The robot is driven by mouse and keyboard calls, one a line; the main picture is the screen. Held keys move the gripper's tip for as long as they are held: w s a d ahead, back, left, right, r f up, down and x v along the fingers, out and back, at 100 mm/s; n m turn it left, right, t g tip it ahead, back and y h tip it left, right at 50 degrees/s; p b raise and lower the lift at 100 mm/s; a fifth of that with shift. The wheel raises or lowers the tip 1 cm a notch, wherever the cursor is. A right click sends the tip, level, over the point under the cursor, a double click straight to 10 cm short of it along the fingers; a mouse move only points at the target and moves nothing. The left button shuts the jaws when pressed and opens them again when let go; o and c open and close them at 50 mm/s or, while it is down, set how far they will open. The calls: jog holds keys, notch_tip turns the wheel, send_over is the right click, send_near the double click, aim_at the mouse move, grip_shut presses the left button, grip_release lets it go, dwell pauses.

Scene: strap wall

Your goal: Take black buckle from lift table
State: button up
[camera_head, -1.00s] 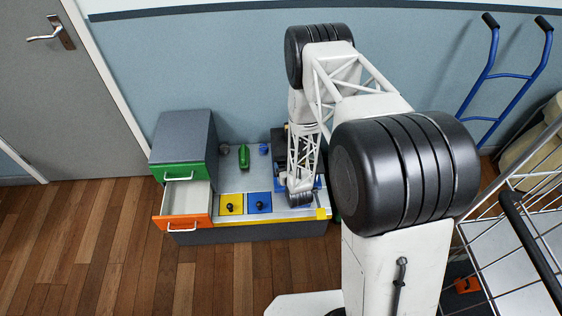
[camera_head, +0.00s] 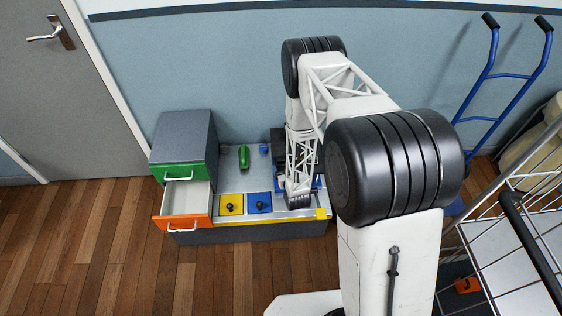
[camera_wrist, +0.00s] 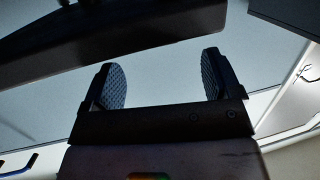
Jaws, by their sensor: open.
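I cannot make out the black buckle in either view. My arm covers the right part of the grey bench, where a dark object (camera_head: 278,140) and some blue parts show only in pieces behind it. I cannot tell whether these belong to the lift table. In the wrist view my gripper (camera_wrist: 168,84) is open, its two dark textured pads wide apart with nothing between them. A broad dark bar (camera_wrist: 140,40) crosses the wrist view beyond the fingers; I cannot tell what it is. In the head view my gripper is not clearly visible.
On the bench (camera_head: 240,184) stand a grey drawer cabinet (camera_head: 184,138) with its orange-fronted drawer (camera_head: 182,222) pulled out, a green bottle-like object (camera_head: 244,156), and yellow (camera_head: 231,204) and blue (camera_head: 259,203) knobbed plates. A wire cart (camera_head: 510,240) stands right.

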aim_at(281, 160)
jog(key=shift+w, duration=0.2)
jog(key=shift+x, duration=2.5)
jog(key=shift+a+f, duration=0.1)
jog(key=shift+f, duration=0.05)
jog(key=c, duration=1.1)
